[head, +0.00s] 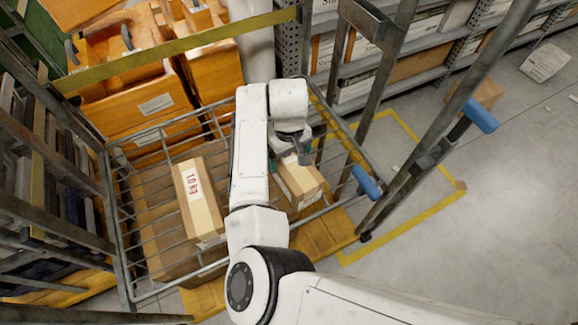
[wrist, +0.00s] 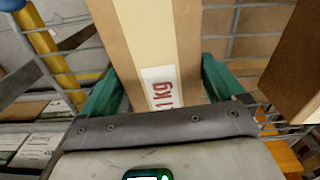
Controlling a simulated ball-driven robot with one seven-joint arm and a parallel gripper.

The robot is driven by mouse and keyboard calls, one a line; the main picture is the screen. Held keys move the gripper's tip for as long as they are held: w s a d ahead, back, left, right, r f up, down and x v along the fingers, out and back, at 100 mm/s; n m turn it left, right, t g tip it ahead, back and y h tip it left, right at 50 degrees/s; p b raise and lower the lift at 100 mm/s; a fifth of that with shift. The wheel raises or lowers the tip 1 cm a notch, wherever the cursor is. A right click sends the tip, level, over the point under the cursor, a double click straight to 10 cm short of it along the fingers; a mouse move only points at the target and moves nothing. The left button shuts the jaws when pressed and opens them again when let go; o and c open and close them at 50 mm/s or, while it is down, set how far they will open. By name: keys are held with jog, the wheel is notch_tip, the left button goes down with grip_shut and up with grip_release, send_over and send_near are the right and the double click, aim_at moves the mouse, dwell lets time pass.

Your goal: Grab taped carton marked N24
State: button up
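A tan carton with a pale tape strip (head: 298,180) lies in the wire cage under my gripper (head: 292,158). In the wrist view this taped carton (wrist: 150,35) runs between the two green fingers of my gripper (wrist: 163,78). The fingers stand apart, one on each side of it and close to its sides. I cannot tell whether they press on it. A white label with red print reading "1 kg" shows near the gripper body, partly cut off. A second taped carton (head: 197,196) with red print lies to the left in the cage. No N24 mark is legible.
The wire cage (head: 152,131) surrounds both cartons. Its posts and blue handles (head: 367,182) stand at the right. Orange wooden bins (head: 140,100) are behind, and shelves of boxes (head: 425,62) line the back right. The floor at the right (head: 500,220) is mostly clear.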

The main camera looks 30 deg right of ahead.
jog(key=c, duration=1.5)
jog(key=shift+w+r, duration=0.1)
jog(key=shift+c, duration=0.4)
